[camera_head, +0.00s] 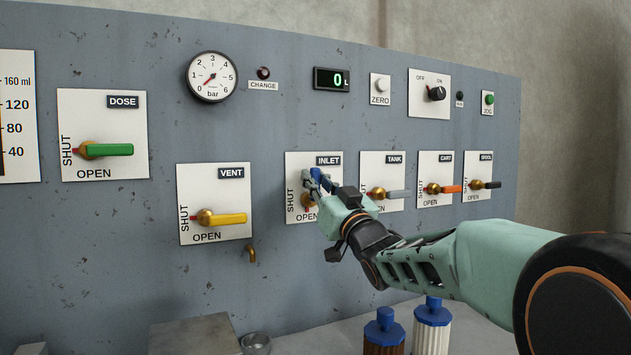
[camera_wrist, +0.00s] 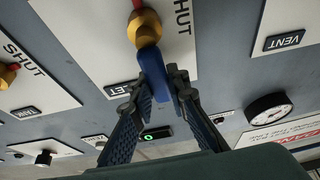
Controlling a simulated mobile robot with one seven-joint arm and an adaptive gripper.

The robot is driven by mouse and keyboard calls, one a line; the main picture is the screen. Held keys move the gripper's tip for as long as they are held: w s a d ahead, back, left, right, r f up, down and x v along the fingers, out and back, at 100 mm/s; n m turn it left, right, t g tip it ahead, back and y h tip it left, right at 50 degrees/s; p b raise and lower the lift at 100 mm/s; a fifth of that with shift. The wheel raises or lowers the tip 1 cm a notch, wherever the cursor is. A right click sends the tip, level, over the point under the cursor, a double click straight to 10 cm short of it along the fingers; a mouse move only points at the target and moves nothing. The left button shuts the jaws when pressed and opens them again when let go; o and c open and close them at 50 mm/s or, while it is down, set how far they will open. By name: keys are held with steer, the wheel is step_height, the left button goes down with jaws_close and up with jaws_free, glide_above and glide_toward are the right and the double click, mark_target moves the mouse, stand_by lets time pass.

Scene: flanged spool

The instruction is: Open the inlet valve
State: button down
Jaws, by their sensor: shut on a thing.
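The inlet valve plate (camera_head: 298,160) is white, marked INLET, SHUT on the left and OPEN below. Its blue handle (camera_head: 317,174) points up from the brass hub (camera_head: 306,201), slightly tilted. In the wrist view the handle (camera_wrist: 152,66) runs from the hub (camera_wrist: 145,28), and a red pointer (camera_wrist: 137,3) sticks out on the far side, on the OPEN side in the head view. My gripper (camera_head: 320,182) is shut on the outer part of the blue handle. Its fingers (camera_wrist: 161,87) lie on either side of it in the wrist view. My gripper partly hides the plate in the head view.
The vent valve (camera_head: 226,219), dose valve (camera_head: 106,150) and tank valve (camera_head: 388,194) have level handles. The tank valve sits close right of my gripper. The display (camera_head: 331,79) reads 0. Blue-capped bottles (camera_head: 384,325) stand below my arm.

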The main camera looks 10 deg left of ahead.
steer(key=c, duration=1.8)
jaws_free()
steer(key=shift+c, duration=0.2)
steer(key=v, duration=1.2)
steer(key=shift+d, duration=0.1)
